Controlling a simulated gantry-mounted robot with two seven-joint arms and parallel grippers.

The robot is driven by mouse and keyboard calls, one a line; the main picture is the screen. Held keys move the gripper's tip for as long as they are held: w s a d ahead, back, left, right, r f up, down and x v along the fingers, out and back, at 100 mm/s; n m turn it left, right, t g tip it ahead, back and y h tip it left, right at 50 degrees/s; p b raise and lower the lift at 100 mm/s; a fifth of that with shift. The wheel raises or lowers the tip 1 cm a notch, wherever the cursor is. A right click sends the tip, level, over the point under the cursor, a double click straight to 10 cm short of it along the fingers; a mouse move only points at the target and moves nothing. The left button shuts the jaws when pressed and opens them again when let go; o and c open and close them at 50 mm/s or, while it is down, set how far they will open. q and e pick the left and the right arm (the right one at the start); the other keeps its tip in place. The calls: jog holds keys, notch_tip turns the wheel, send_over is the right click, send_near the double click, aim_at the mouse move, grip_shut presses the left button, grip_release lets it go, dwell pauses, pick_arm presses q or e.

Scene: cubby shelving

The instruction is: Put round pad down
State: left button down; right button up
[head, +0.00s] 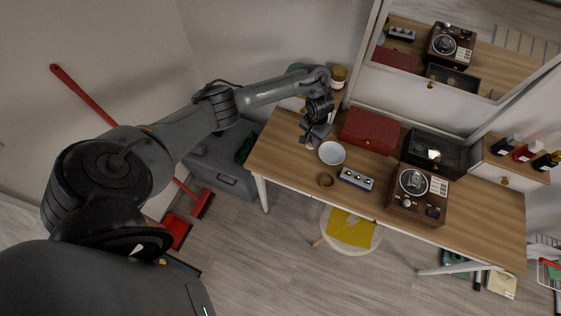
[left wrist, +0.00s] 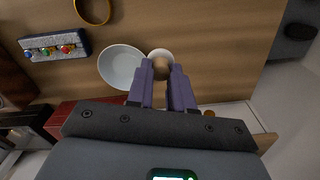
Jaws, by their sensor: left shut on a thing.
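My left gripper (head: 314,138) is low over the left end of the wooden desk, just left of the white bowl (head: 332,152). In the left wrist view its purple fingers (left wrist: 164,82) are closed around a small round beige thing (left wrist: 161,70), which I take to be the round pad. A pale white disc (left wrist: 160,54) shows right behind it; I cannot tell whether it is part of the pad or a separate thing. The fingers hide part of the pad, and whether it touches the desk is unclear. My right gripper is in neither view.
On the desk (head: 285,152) are a brown ring (head: 326,181), a small knobbed box (head: 357,179), a red case (head: 370,130), a black case (head: 436,150) and a brown turntable (head: 418,195). A mirror stands behind. Bare wood lies in front of the gripper and left of the ring.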

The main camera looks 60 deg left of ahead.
pick_arm(q)
jog(key=s+a+f+b, duration=0.1)
jog(key=s+f, duration=0.1)
jog(key=s, duration=0.1)
jog(key=s+a+f+b, duration=0.1)
jog(key=s+f, duration=0.1)
jog(key=s, duration=0.2)
jog(key=s+a+f+b, duration=0.1)
jog(key=s+a+f, duration=0.1)
jog(key=s, duration=0.1)
jog(key=shift+s+f, duration=0.3)
jog(key=shift+f, duration=0.1)
notch_tip(320, 180, down, 3)
jog(key=shift+s+r, duration=0.1)
jog(key=shift+s, duration=0.05)
jog(key=shift+f, duration=0.25)
jog(key=shift+a+f, duration=0.1)
jog(key=shift+f, duration=0.15)
jog(key=c, duration=1)
grip_release()
